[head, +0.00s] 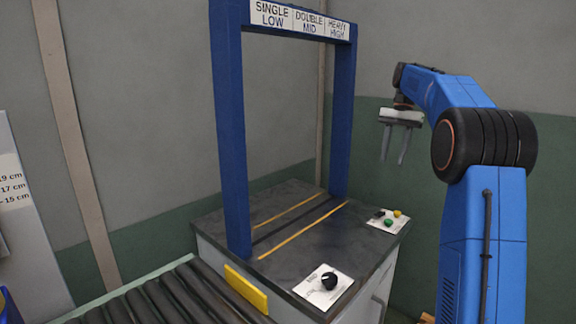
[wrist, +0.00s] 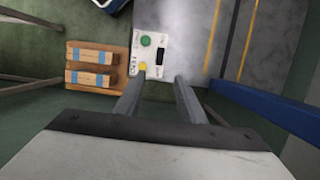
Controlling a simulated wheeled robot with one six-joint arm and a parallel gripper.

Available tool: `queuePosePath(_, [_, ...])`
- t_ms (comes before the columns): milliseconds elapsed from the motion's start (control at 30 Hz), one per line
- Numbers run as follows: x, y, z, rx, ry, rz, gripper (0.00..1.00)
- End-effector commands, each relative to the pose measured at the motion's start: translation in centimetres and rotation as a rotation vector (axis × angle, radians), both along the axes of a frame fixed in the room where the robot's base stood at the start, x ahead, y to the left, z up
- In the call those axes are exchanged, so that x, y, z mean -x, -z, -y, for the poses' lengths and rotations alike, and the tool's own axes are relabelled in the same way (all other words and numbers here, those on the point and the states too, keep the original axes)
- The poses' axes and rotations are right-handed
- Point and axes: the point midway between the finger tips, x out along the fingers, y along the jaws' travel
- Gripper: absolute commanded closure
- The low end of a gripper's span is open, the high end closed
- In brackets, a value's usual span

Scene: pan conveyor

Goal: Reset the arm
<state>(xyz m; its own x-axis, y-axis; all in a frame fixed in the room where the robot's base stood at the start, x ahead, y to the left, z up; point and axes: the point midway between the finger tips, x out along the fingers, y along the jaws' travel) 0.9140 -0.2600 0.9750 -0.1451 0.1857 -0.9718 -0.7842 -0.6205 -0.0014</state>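My gripper (head: 393,145) hangs in the air at the right in the head view, with its fingers pointing down. It is to the right of the blue gate frame and higher than the cabinet's top. In the wrist view its two fingers (wrist: 158,88) stand apart with nothing between them, so it is open and empty. My blue arm reaches up on the right and bends over toward the gripper.
A dark-topped cabinet (head: 300,262) carries a blue gate (head: 232,140), a black knob (head: 329,281) and a button panel (head: 388,221). A roller conveyor (head: 165,300) with a yellow block (head: 246,288) lies front left. Wooden blocks (wrist: 92,57) rest on a pallet below.

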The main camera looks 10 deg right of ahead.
Motion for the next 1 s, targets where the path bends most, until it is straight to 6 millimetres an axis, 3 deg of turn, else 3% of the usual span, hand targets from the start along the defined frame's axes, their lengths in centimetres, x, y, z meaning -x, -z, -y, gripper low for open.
queuePosePath(167, [2.0,-0.6,-1.8,0.013,-0.040,0.033,0.64])
queuePosePath(533, [9.9,-0.6,-7.8,0.063,-0.204,0.161,0.64])
queuePosePath(1000, [21.5,3.2,-13.7,0.135,-0.427,0.317,0.64])
